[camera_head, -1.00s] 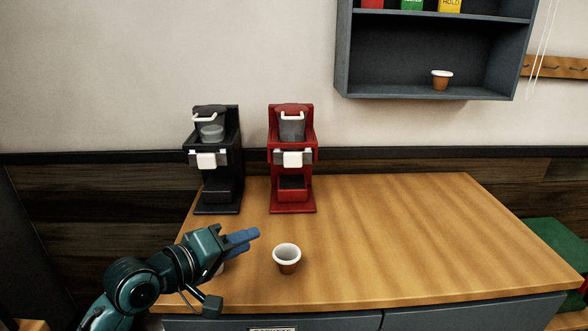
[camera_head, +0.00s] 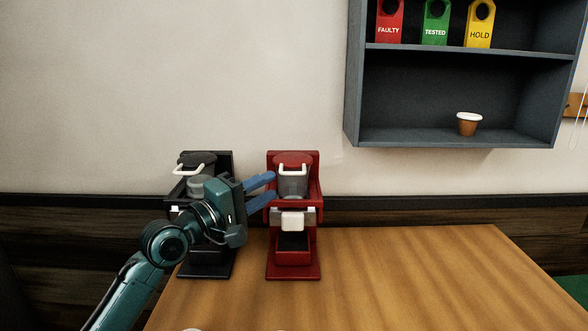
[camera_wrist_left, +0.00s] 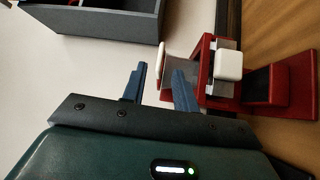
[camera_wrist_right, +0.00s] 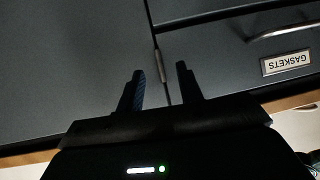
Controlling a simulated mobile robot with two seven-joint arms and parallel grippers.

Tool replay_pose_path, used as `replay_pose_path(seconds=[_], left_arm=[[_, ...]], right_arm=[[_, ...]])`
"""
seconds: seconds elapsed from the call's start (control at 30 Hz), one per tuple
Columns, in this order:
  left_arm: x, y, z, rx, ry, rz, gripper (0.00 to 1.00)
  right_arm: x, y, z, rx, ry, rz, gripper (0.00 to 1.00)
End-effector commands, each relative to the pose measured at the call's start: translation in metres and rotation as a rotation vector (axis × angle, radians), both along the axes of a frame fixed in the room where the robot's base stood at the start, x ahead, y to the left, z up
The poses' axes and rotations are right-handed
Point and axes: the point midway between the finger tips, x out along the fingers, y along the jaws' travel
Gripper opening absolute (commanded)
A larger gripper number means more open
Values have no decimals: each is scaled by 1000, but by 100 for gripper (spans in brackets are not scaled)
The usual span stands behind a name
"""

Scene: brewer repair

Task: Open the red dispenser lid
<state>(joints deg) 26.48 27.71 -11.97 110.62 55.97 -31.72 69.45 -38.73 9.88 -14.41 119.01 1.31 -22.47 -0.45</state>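The red dispenser (camera_head: 293,262) stands on the wooden counter, right of the black one. Its lid (camera_head: 293,158) with a white handle (camera_head: 294,167) is at its top, above a grey container (camera_head: 293,184). My left gripper (camera_head: 272,190) is open, its blue fingers just left of the red dispenser's upper part. In the left wrist view the open fingers (camera_wrist_left: 160,84) point toward the white handle (camera_wrist_left: 160,63), with a gap between them and nothing held. My right gripper (camera_wrist_right: 160,85) shows only in its own wrist view, open and empty before a grey drawer front.
The black dispenser (camera_head: 206,262) stands partly behind my left arm. A grey shelf (camera_head: 354,80) at upper right holds red, green and yellow tags and a cup (camera_head: 469,124). The counter (camera_head: 420,280) right of the dispensers is clear.

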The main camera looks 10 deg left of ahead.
Motion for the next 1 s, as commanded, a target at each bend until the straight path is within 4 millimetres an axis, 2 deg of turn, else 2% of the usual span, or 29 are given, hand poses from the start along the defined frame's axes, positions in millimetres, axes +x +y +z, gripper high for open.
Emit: replay_pose_path(seconds=[0.2, 0.4, 0.83, 1.0], left_arm=[[38, -26, 8, -1, 0, 0, 29], [60, -40, 9, 0, 0, -1, 29], [67, -45, 9, 1, 0, 0, 28], [66, -45, 9, 1, 0, 0, 15]], right_arm=[[-1, -3, 2, -4, 16, -12, 36], [0, -5, 2, -9, 20, -18, 36], [4, -7, 2, -13, 16, -22, 36], [4, -7, 3, -12, 13, -22, 36]])
